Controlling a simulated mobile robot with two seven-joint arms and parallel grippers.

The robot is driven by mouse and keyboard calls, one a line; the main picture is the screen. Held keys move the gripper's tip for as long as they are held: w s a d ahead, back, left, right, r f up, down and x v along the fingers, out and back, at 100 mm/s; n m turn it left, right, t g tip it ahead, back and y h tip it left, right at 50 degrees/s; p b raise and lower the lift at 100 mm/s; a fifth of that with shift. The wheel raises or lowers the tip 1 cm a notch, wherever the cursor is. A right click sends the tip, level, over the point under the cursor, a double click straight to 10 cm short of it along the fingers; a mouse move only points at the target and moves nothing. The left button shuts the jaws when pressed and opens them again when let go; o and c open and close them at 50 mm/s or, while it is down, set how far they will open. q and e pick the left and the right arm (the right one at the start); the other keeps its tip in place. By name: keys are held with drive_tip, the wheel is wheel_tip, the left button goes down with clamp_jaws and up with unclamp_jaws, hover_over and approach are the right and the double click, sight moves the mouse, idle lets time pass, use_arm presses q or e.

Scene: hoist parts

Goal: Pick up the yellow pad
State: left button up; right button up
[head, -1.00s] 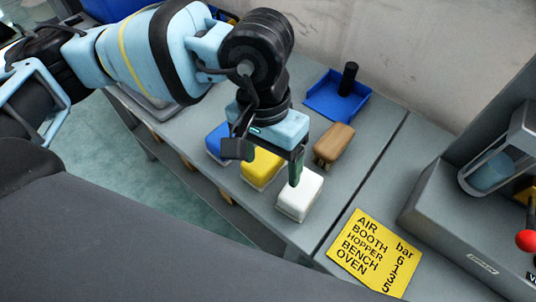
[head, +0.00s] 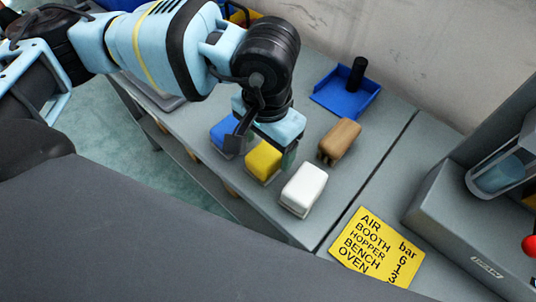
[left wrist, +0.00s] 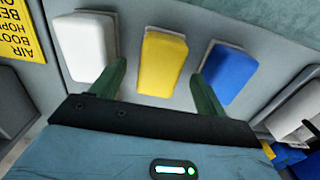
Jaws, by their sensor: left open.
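The yellow pad (head: 264,161) sits on the grey bench between the blue pad (head: 227,137) and the white pad (head: 303,189). My left gripper (head: 262,150) is directly over the yellow pad and partly hides it. In the left wrist view the yellow pad (left wrist: 162,64) shows between the two open green fingers of my left gripper (left wrist: 157,84). One finger is on the white pad (left wrist: 84,48) side, the other on the blue pad (left wrist: 231,72) side. I cannot tell how far the fingertips are above the bench. My right gripper is not in view.
A blue tray (head: 345,93) with a black cylinder (head: 357,73) is farther back. A yellow sign (head: 376,247) lies at the right, beside a grey machine (head: 470,215). The bench front edge is close to the pads.

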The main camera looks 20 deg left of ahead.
sight(268, 151)
use_arm(q)
drive_tip(key=shift+w+f, duration=0.15)
drive_tip(key=shift+f, duration=1.7)
drive_tip(key=shift+c, duration=0.4)
drive_tip(key=c, duration=1)
wheel_tip(268, 151, up, 10)
drive_tip(key=shift+r, duration=0.1)
